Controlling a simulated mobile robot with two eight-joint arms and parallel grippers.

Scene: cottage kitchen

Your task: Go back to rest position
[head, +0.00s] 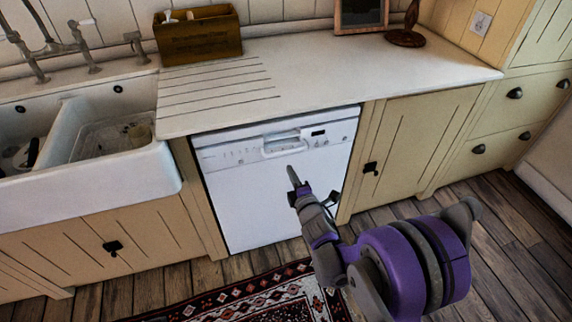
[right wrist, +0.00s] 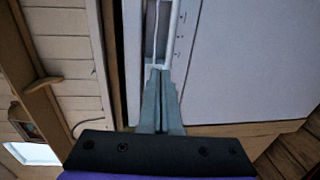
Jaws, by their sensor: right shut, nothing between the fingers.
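My right gripper (head: 292,177) is shut and empty, with its purple and grey arm coming in from the lower right in the head view. It is in front of the white dishwasher (head: 245,205), and its fingertips appear below the handle (head: 285,147) in the picture. In the right wrist view the gripper's fingers (right wrist: 159,75) are together, with the dishwasher's white front (right wrist: 245,70) beyond them. Whether the fingertips touch the handle I cannot tell. The dishwasher door is closed. My left gripper is not in view.
A white double sink (head: 95,185) with a tap is at the left. The white counter (head: 340,75) carries a wooden box (head: 197,35), a frame (head: 361,14) and a brown stand (head: 405,38). Wooden cabinets flank the dishwasher. A patterned rug (head: 255,300) lies on the plank floor.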

